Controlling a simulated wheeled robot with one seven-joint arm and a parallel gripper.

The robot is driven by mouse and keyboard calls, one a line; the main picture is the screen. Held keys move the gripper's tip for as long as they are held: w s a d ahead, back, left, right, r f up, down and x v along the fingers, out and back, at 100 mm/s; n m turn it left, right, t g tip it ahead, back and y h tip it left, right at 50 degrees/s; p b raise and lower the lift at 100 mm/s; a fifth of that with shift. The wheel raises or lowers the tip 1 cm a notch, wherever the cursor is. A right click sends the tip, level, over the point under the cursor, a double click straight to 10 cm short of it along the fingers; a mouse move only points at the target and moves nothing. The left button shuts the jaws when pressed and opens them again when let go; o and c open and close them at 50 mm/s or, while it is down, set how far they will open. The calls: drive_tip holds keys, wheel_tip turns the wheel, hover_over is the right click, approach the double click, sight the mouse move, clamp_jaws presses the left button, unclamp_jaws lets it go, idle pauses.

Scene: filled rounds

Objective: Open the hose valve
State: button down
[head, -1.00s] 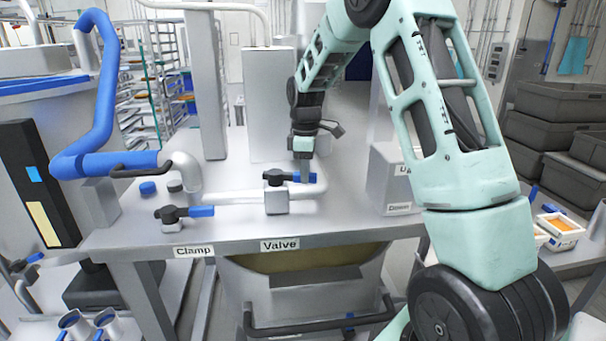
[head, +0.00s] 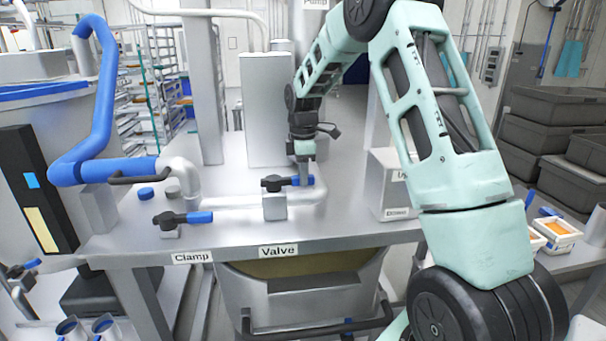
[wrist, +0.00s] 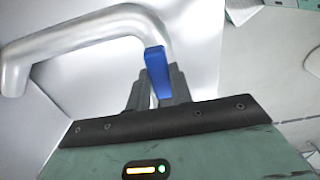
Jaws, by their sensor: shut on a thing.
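The hose valve has a black hub and a blue-tipped lever (head: 304,181). It sits on a grey block (head: 274,208) on the silver pipe, behind the "Valve" label (head: 279,251). The lever points right, roughly along the pipe in the head view. My gripper (head: 304,163) comes down from above onto the blue end of the lever. In the wrist view the blue lever end (wrist: 158,73) stands between the fingers of my gripper (wrist: 158,88), which are shut on it. The fingers hide part of the lever, and the hub is hidden in the wrist view.
A second blue-tipped lever (head: 187,218) stands at the left behind the "Clamp" label (head: 192,257). A blue hose (head: 105,169) joins the silver pipe at the left. A grey box (head: 396,190) stands to the right of the pipe. The table front is clear.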

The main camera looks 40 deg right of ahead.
drive_tip(key=c, duration=1.2)
unclamp_jaws()
drive_tip(key=shift+c, duration=0.2)
wheel_tip(320, 180, up, 18)
drive_tip(key=b, duration=0.3)
drive_tip(key=shift+f+b, duration=0.25)
drive_tip(key=shift+b, duration=0.1)
